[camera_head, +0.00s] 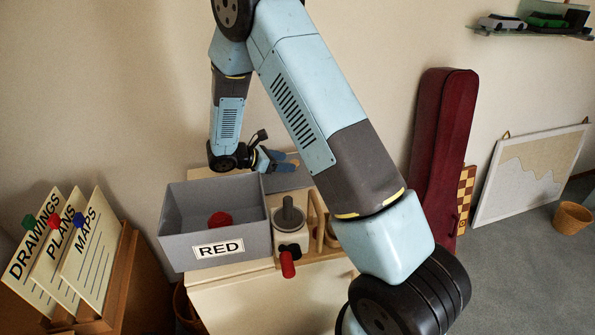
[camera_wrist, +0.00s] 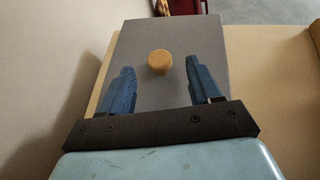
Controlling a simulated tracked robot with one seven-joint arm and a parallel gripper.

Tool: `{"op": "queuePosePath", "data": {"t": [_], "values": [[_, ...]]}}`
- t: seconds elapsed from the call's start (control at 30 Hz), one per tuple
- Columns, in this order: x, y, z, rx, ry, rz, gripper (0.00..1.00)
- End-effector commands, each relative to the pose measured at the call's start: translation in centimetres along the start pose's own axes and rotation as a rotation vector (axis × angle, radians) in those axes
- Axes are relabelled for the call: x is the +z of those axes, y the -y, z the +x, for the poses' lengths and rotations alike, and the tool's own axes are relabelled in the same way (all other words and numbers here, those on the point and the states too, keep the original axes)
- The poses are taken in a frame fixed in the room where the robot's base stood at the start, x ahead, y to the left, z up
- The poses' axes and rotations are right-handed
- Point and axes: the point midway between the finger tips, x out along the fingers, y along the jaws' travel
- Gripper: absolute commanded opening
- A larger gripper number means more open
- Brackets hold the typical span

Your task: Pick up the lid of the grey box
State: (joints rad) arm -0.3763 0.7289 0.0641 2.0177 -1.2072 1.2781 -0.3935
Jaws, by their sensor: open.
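The grey box (camera_head: 180,246) stands open on the cabinet top, with a label reading RED on its front and a red object (camera_head: 220,219) inside. Its grey lid (camera_head: 290,181) lies flat on the cabinet behind and right of the box, partly hidden by my gripper. In the wrist view the lid (camera_wrist: 215,65) fills the middle, with a round wooden knob (camera_wrist: 159,62) on it. My gripper (camera_head: 284,161) is open above the lid. In the wrist view its blue fingertips (camera_wrist: 160,72) lie on either side of the knob, apart from it.
A wooden vise-like tool with a grey knob (camera_head: 289,215) and red handle (camera_head: 287,264) stands right of the box. Cards in a wooden rack (camera_head: 125,270) stand at left. A dark red case (camera_head: 441,150) leans on the wall.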

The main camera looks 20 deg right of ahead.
Motion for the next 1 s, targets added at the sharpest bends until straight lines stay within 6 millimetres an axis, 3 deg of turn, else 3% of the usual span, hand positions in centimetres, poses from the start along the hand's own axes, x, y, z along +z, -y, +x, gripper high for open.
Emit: {"op": "queuePosePath", "data": {"t": [0.2,0.47,1.0], "values": [[-0.1,-0.1,3.0,-0.002,0.000,0.001,0.63],[-0.1,-0.1,3.4,0.000,0.000,0.001,0.63],[0.0,-0.1,3.4,-0.001,0.000,0.002,0.12]]}}
